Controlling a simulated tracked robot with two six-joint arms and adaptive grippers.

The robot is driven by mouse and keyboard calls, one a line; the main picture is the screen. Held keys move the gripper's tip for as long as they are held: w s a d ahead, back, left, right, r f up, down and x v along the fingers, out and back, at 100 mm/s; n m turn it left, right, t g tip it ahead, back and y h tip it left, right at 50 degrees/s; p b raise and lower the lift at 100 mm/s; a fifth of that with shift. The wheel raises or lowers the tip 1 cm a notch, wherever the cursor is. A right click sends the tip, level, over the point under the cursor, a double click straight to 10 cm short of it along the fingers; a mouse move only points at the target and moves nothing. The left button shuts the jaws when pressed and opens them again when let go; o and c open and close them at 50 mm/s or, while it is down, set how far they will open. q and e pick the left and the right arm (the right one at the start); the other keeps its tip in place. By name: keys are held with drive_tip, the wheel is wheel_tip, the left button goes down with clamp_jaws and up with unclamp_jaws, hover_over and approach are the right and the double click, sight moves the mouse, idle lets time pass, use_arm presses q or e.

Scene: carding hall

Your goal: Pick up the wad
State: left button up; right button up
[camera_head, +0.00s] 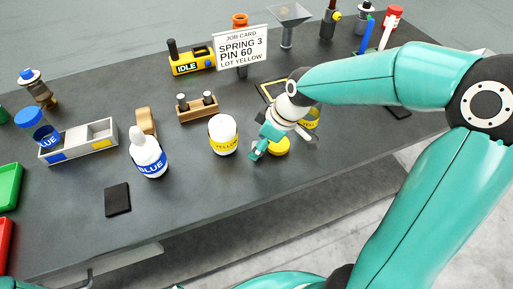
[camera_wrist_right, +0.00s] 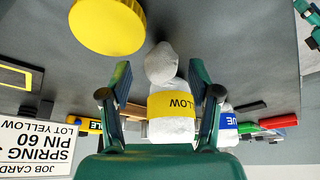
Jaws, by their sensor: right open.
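A pale rounded wad (camera_wrist_right: 162,62) shows in the right wrist view, in front of the white jar with a yellow label (camera_wrist_right: 172,112). I cannot tell whether they touch. My right gripper (camera_wrist_right: 160,76) is open, with its fingers on either side of the wad and apart from it. In the head view the right gripper (camera_head: 258,150) is low over the table, just right of the yellow-labelled jar (camera_head: 223,134); the wad is not clearly seen there, probably hidden by the gripper. My left gripper is not in view.
A yellow disc (camera_head: 279,146) lies beside my right gripper, also large in the wrist view (camera_wrist_right: 107,25). A blue-labelled white bottle (camera_head: 149,158), a wooden block with pegs (camera_head: 198,109) and a job card (camera_head: 241,47) stand nearby. The front table strip is mostly clear.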

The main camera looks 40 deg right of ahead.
drive_tip(key=shift+x, duration=1.4)
drive_tip(key=c, duration=0.8)
drive_tip(key=shift+r, duration=0.15)
